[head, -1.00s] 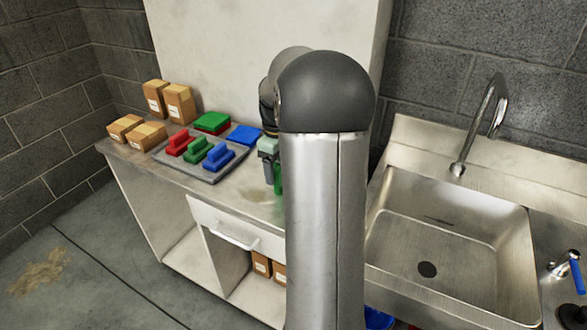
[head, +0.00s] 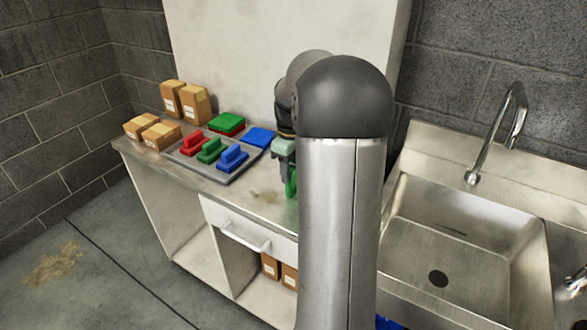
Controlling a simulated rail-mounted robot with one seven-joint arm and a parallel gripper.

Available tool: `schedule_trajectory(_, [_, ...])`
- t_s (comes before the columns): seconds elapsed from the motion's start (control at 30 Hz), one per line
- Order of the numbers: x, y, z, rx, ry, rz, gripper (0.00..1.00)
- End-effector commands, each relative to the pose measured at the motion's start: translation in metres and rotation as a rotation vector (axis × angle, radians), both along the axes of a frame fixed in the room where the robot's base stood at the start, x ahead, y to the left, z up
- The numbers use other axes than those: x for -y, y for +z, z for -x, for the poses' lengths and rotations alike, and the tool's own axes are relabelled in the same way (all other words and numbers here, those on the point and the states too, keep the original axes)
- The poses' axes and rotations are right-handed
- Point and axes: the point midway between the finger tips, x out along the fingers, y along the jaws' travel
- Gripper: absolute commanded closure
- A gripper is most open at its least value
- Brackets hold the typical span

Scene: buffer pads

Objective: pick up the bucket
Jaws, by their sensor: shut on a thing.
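My gripper (head: 284,158) is over the counter top, left of my grey arm, pointing down. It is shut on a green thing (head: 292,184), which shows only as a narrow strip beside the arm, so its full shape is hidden. No bucket can be made out clearly. A bit of something blue (head: 386,323) shows at the bottom edge, right of my arm, below the sink. I cannot tell whether it is a bucket.
On the counter (head: 232,196) a grey tray (head: 222,178) holds red, green and blue handled pads. Green and blue pads (head: 261,138) lie behind it, cartons (head: 162,135) to the left. A metal sink (head: 470,240) is at right.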

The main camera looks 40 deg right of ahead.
Motion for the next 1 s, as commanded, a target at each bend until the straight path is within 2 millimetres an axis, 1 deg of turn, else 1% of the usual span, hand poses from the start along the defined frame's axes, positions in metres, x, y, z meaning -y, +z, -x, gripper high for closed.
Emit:
schedule_trajectory(0.33, [0.001,0.03,-0.001,0.007,0.0,0.006,1.0])
schedule_trajectory(0.9, [-0.002,0.086,0.048,0.008,0.0,0.007,1.0])
schedule_trajectory(1.0, [-0.002,0.092,0.06,0.005,-0.003,0.006,1.0])
